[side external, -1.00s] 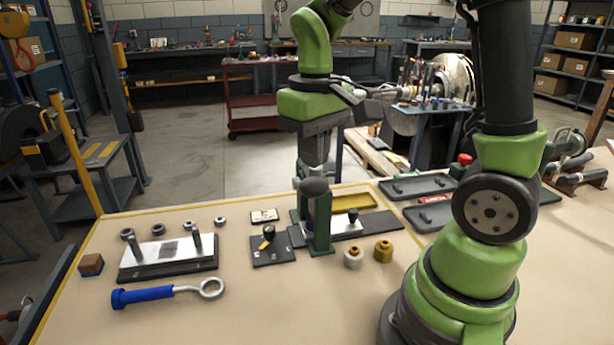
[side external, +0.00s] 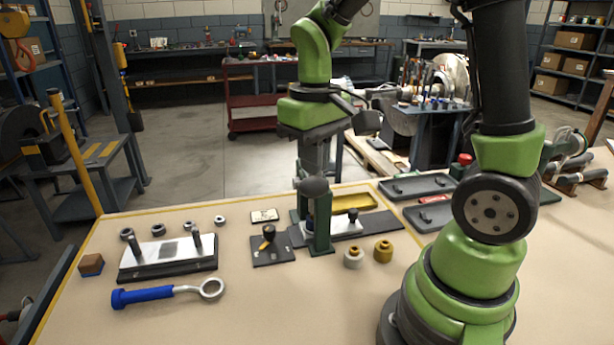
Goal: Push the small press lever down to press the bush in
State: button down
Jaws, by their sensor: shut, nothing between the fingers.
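The small press has a green upright (side external: 320,228) on a dark base at the table's middle. Its lever ends in a grey rounded knob (side external: 314,187) at the top of the press. My gripper (side external: 312,172) points down just behind and above the knob. It is shut and empty; its fingertips are partly hidden behind the knob, so I cannot tell whether they touch the lever. The bush under the press is hidden by the upright and cannot be made out.
A dark plate with a black knob (side external: 269,234) lies left of the press. Two bushes, grey (side external: 353,257) and brass (side external: 383,250), stand at its front right. A casing half with pins (side external: 166,252) and a blue-handled ring tool (side external: 143,297) lie left. Trays (side external: 419,186) are right.

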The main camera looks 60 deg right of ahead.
jog(key=shift+f, duration=0.65)
